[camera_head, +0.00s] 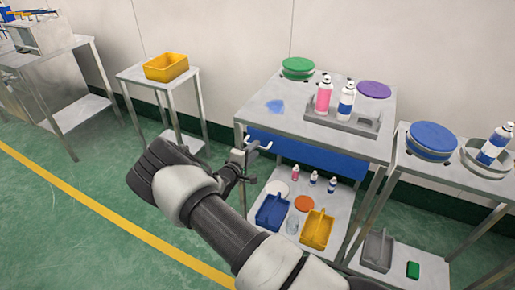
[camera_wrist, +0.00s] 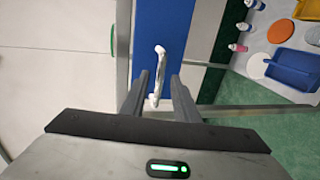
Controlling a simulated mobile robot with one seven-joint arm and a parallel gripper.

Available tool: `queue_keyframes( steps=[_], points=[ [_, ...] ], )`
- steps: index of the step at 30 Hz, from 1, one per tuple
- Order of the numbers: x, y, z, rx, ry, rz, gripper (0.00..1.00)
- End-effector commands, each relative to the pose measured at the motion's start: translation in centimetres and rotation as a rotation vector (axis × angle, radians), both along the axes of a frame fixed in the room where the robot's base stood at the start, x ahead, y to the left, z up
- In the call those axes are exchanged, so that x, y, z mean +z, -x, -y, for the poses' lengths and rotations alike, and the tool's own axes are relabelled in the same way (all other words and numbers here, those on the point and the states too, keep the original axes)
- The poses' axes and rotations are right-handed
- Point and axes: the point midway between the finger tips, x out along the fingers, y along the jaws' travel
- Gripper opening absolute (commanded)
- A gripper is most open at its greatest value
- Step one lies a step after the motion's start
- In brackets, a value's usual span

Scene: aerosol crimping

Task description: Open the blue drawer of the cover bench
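The cover bench (camera_head: 350,148) has a blue drawer (camera_head: 315,156) under its grey top. The drawer front looks about level with the bench edge. The blue front also shows in the wrist view (camera_wrist: 188,25), with a white bar handle (camera_wrist: 158,62) on it. My gripper (camera_head: 250,155) is at the left part of the drawer front in the head view. In the wrist view my gripper (camera_wrist: 160,76) is open, with one finger on each side of the handle. Gaps show between handle and fingers; whether either touches it is unclear.
On the bench top are a green disc stack (camera_head: 298,67), a purple disc (camera_head: 374,90) and a grey holder (camera_head: 343,121) with pink and blue bottles. The lower shelf (camera_head: 340,205) holds blue and yellow trays and small bottles. A side table with a yellow bin (camera_head: 166,66) stands left.

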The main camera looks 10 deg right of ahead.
Motion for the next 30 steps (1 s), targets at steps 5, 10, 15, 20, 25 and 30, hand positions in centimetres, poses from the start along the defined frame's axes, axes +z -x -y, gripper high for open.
queue_keyframes(
  steps=[5, 10, 15, 20, 25, 30],
  points=[
    [-0.6, -1.9, 1.5, -0.001, 0.000, 0.000, 0.28],
    [-0.8, -2.6, 1.9, 0.000, 0.000, -0.001, 0.28],
    [-0.7, -2.7, 2.0, 0.000, 0.000, -0.001, 0.28],
    [-0.7, -2.7, 2.0, 0.000, 0.000, -0.001, 0.16],
    [-0.7, -2.7, 2.0, 0.000, 0.000, -0.001, 0.00],
    [-0.7, -2.7, 1.9, 0.000, 0.000, -0.001, 0.00]
  ],
)
